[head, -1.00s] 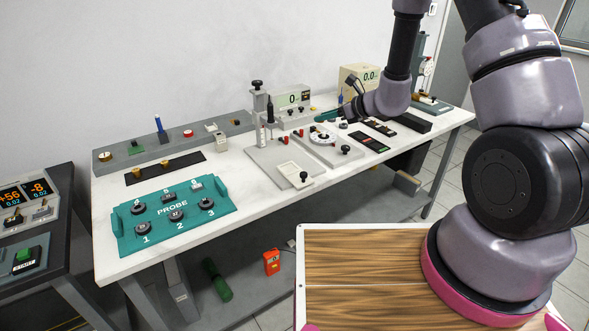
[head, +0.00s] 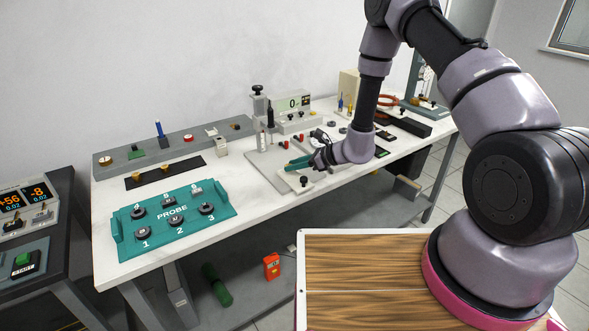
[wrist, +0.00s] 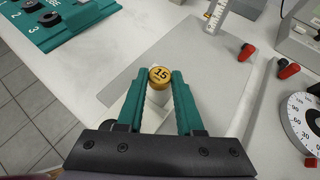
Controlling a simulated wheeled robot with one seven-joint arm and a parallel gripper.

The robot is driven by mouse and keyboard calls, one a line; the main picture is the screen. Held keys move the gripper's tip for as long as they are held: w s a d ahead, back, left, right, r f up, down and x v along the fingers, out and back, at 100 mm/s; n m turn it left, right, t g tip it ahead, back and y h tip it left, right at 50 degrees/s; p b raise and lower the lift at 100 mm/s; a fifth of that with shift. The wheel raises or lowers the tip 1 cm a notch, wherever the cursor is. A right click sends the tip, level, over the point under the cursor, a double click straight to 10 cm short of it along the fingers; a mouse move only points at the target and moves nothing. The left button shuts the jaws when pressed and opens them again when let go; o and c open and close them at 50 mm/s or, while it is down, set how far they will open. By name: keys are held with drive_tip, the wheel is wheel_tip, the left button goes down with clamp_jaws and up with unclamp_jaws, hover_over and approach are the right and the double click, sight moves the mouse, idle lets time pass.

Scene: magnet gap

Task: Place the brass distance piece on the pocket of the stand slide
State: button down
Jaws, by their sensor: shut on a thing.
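The brass distance piece (wrist: 160,77), a short gold cylinder marked 15 on top, is upright between the tips of my teal fingers in the wrist view. My gripper (wrist: 162,88) is shut on it. In the head view my gripper (head: 291,164) is low over the front of the stand, and I cannot make out the piece there. The pale stand slide (head: 291,181) lies under my gripper. It also shows in the wrist view as a pale strip (wrist: 154,119) between and below the fingers. Its pocket is hidden, and I cannot tell whether the piece touches it.
The grey stand base (wrist: 120,84) surrounds the slide. A graduated upright (wrist: 218,14) and red knobs (wrist: 247,52) stand beyond it. A white dial (wrist: 302,118) is close at right. The teal probe tray (head: 172,240) is at left. White bench between tray and stand is clear.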

drive_tip(key=shift+f, duration=0.7)
drive_tip(key=shift+f, duration=0.1)
drive_tip(key=c, duration=0.6)
unclamp_jaws()
drive_tip(key=shift+o, duration=0.2)
drive_tip(key=v, duration=1.2)
drive_tip(key=s+r+n+g, duration=0.25)
drive_tip(key=r+n, duration=0.25)
drive_tip(key=r, duration=0.7)
drive_tip(key=s+r+n+g, duration=0.1)
drive_tip(key=s+r+n, duration=0.35)
drive_tip(key=r, duration=0.85)
drive_tip(key=s+d+r+n+t+h, duration=0.6)
drive_tip(key=s+d+r+n+h, duration=0.2)
drive_tip(key=s+d+r, duration=0.7)
drive_tip(key=shift+s+d+r+n+h, duration=0.4)
drive_tip(key=shift+r+h, duration=0.3)
drive_tip(key=shift+r, duration=0.3)
